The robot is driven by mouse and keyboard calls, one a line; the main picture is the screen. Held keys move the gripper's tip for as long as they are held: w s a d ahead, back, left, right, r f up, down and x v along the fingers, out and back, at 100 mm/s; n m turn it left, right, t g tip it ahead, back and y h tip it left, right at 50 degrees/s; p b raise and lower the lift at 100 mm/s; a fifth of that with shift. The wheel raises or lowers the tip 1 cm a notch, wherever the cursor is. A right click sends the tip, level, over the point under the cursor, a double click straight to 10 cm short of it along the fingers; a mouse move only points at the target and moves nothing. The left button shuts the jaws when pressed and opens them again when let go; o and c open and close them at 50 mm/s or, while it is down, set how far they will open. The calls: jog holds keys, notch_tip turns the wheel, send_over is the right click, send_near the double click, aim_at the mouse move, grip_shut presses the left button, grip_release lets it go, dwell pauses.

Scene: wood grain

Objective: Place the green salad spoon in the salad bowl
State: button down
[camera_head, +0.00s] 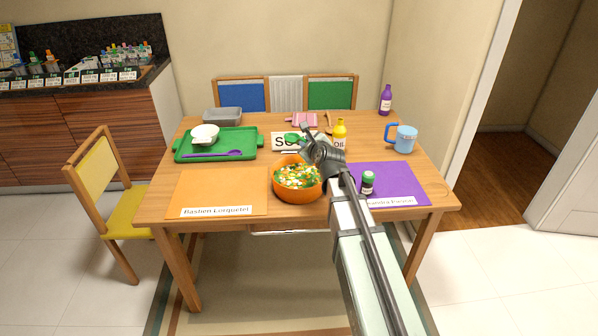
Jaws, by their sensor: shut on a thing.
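The salad bowl (298,194) is orange, stands near the table's front edge between two placemats, and is filled with mixed green, white and orange salad. My gripper (305,131) is above the table behind the bowl. It is shut on the green salad spoon (291,138), whose green end shows to the left of the fingers, over a white sign with large black letters. The rest of the spoon and the exact grip are small and partly hidden by my gripper.
Left are an orange placemat (203,191) and a green tray (183,155) with a white bowl (204,134). Right are a purple placemat (402,180), a dark green-capped jar (367,183) and a blue mug (405,139). A yellow bottle (339,134) stands close to my gripper.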

jog(key=shift+s+d+f, duration=0.15)
jog(key=shift+s+d, duration=0.25)
jog(key=shift+s, duration=0.3)
jog(key=shift+w+d+f+m+h, duration=0.15)
jog(key=shift+f+m+h, duration=0.1)
jog(key=shift+m+h, duration=0.2)
notch_tip(320, 180, down, 10)
jog(key=shift+f, duration=0.6)
jog(key=c, duration=1)
grip_release()
jog(key=shift+c, duration=0.2)
jog(key=shift+r, duration=0.15)
